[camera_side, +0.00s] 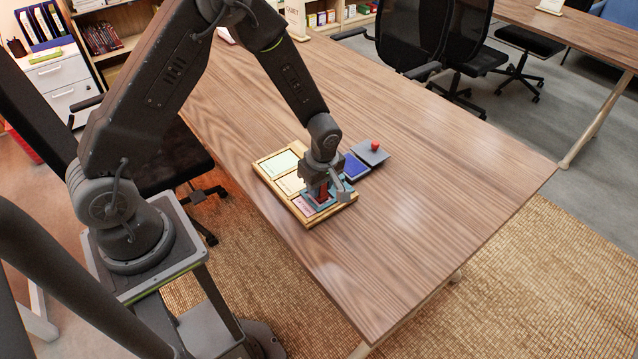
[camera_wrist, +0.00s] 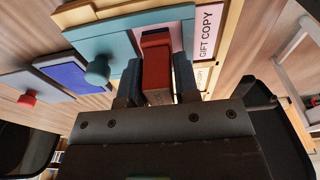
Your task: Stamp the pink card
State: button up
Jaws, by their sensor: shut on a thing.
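My gripper (camera_side: 324,183) is shut on a red stamp (camera_side: 322,196). In the wrist view the red block (camera_wrist: 157,62) sits between the two fingers of my gripper (camera_wrist: 157,78). The stamp is low over a teal plate with a knob (camera_wrist: 97,70), which lies on the wooden tray (camera_side: 274,188). Pink of the card (camera_wrist: 177,36) shows beside the stamp, within the teal plate's edges. In the side view a pink strip (camera_side: 303,206) shows at the tray's near end. The stamp's underside is hidden, so I cannot tell whether it touches the card.
The tray also holds a pale green card (camera_side: 281,163) and a cream card (camera_side: 292,184). A blue pad (camera_side: 355,167) and a grey lid with a red knob (camera_side: 372,153) lie right of the tray. The table (camera_side: 430,200) is clear further right.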

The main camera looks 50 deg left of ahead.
jog(key=shift+r, duration=0.1)
dwell(0.3)
jog(key=shift+r, duration=3.45)
jog(key=shift+a, duration=0.1)
